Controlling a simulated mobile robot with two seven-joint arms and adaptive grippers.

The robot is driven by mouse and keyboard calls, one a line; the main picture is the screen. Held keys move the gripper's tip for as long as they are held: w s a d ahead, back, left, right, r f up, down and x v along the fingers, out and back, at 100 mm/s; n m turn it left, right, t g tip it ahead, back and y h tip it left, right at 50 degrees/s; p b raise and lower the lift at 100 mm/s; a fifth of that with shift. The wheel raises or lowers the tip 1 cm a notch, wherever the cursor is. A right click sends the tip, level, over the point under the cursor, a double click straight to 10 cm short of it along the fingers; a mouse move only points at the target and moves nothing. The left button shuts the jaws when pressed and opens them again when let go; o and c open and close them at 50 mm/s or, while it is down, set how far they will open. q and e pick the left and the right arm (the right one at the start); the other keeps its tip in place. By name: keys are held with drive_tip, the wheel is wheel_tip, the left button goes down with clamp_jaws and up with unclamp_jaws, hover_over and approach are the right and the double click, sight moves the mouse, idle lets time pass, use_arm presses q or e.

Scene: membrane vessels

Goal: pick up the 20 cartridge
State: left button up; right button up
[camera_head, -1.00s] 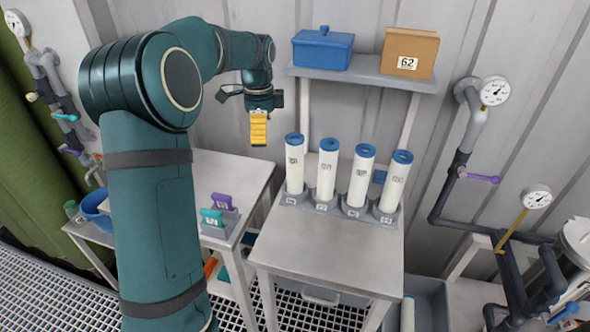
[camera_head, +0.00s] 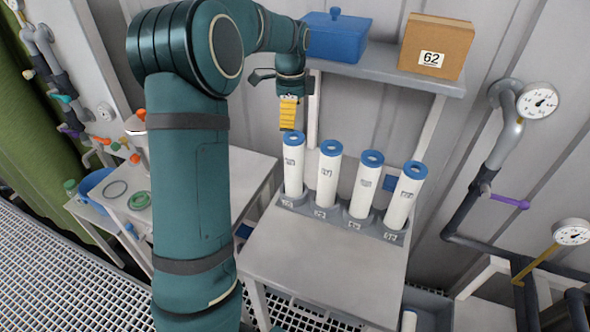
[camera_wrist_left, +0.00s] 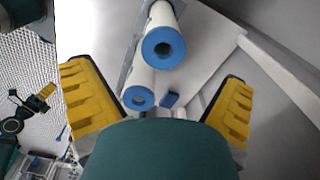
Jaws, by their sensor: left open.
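Several white cartridges with blue ring caps stand upright in a row in a grey rack (camera_head: 327,213) on a table. They are the leftmost (camera_head: 294,170), second (camera_head: 326,180), third (camera_head: 364,192) and rightmost cartridge (camera_head: 402,203). Their labels are too small to read surely, so I cannot tell which is 20. My left gripper (camera_head: 289,113), with yellow fingers, hangs just above the leftmost cartridge's top in the head view, open and empty. In the left wrist view two blue caps (camera_wrist_left: 163,47) show between its spread fingers. A small yellow-tipped gripper (camera_wrist_left: 42,95), seemingly my right, shows at that view's left edge; its jaws are unclear.
A shelf (camera_head: 385,78) behind the rack bears a blue lidded box (camera_head: 336,38) and a cardboard box marked 62 (camera_head: 436,45). Pipes with gauges (camera_head: 539,100) stand at right. The tabletop (camera_head: 320,265) before the rack is clear.

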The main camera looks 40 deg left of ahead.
sight(293, 136)
use_arm(q)
drive_tip(key=f, duration=0.3)
drive_tip(key=shift+w+f, duration=0.2)
drive_tip(key=shift+w, duration=0.05)
drive_tip(key=shift+s+f+b, duration=0.1)
drive_tip(key=shift+f+b, duration=0.2)
drive_tip(key=shift+f, duration=0.45)
drive_tip(key=f, duration=0.3)
drive_tip(key=shift+w+f+b, duration=0.25)
drive_tip(key=shift+f+b, duration=0.05)
drive_tip(key=shift+b, duration=0.05)
drive_tip(key=shift+f, duration=0.55)
drive_tip(key=c, duration=1.4)
